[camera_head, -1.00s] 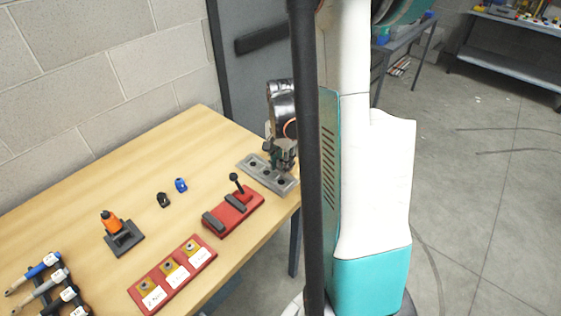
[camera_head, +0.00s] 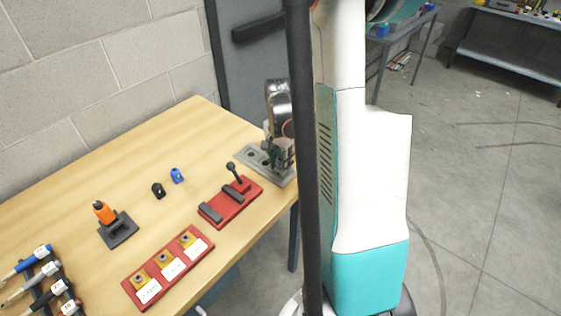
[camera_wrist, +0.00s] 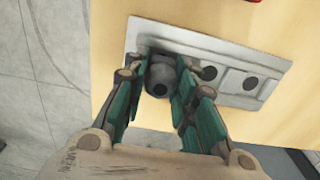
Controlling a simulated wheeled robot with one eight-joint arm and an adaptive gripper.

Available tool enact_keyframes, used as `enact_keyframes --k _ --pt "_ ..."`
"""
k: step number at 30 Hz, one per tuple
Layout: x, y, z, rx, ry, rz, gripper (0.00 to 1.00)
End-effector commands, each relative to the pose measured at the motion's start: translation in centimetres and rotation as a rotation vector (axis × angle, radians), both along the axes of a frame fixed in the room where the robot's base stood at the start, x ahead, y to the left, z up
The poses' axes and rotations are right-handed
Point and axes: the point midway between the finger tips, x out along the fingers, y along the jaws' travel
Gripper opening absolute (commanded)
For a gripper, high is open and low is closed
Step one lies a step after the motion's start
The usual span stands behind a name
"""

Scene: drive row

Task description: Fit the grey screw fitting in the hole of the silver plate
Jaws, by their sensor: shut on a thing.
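The silver plate (camera_wrist: 268,66) lies flat at the table's edge, with a row of dark holes; two holes show in the wrist view to the right of my gripper. It also shows in the head view (camera_head: 247,153). My gripper (camera_wrist: 160,88) is shut on the grey screw fitting (camera_wrist: 161,73), which sits between the green fingers over the left end of the plate. The fingers and the fitting hide what lies under it, so I cannot tell whether it is in a hole. In the head view my gripper (camera_head: 281,160) is over the plate's right end.
A red stand with a black lever (camera_head: 232,198) stands near the plate. A blue part (camera_head: 176,176), a black part (camera_head: 158,190), an orange tool on a dark base (camera_head: 104,213) and a red tray with labels (camera_head: 170,268) lie farther left.

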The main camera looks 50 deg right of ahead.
Motion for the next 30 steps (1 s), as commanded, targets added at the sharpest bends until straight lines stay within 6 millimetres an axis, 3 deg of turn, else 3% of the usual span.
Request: enact_keyframes --k 25,26,28,30 --pt "0.00 0.00 -0.95 0.000 0.000 0.000 0.02" --pt "0.00 0.00 -0.95 0.000 0.000 0.000 0.27" --pt "0.00 0.00 -0.90 0.000 0.000 0.000 0.43" --pt "0.00 0.00 -0.90 0.000 0.000 0.000 0.49"
